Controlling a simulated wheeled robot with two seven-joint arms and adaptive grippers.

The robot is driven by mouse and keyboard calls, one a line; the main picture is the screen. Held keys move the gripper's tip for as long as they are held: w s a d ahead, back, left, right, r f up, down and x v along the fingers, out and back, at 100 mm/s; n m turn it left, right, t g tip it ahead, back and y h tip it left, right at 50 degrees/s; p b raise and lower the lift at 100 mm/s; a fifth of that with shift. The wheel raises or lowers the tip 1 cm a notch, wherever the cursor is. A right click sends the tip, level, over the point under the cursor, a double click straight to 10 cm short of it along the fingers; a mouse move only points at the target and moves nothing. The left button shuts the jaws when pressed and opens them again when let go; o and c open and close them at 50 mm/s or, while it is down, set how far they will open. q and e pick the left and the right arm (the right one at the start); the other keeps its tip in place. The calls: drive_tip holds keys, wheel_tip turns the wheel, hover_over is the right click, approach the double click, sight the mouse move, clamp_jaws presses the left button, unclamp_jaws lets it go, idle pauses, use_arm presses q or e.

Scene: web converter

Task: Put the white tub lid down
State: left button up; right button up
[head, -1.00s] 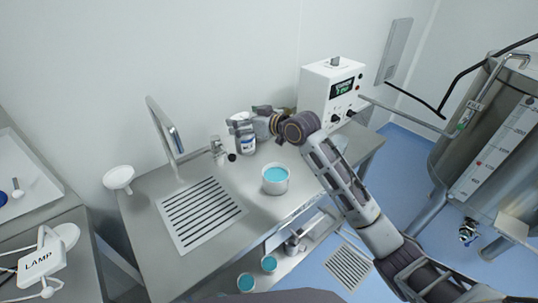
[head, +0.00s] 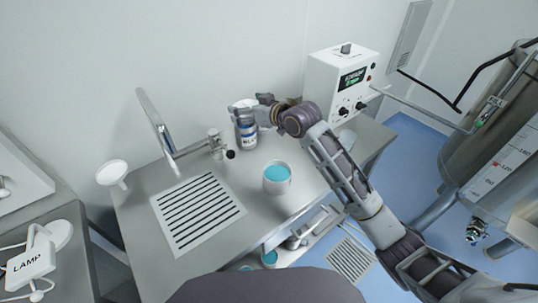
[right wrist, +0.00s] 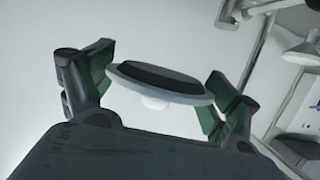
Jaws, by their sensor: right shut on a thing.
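The white tub lid (right wrist: 180,93) is a round disc with a dark face and a small white knob, held between the green-padded fingers of my right gripper (right wrist: 157,85). Whether the lid touches anything is hidden. A white tub (head: 277,181) with blue contents stands open in front, towards the right. My left gripper is not in view.
A tap (head: 158,125) and a slotted drain (head: 197,213) lie to the left, with a white funnel (head: 112,172) at the bench's left edge. A white box with a display (head: 340,85) stands behind on the right. Bare bench surrounds the tub.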

drive_tip(key=shift+s, duration=0.15)
drive_tip(key=shift+f, duration=0.1)
wheel_tip(320, 180, down, 6)
idle(0.7)
drive_tip(key=shift+f, duration=0.15)
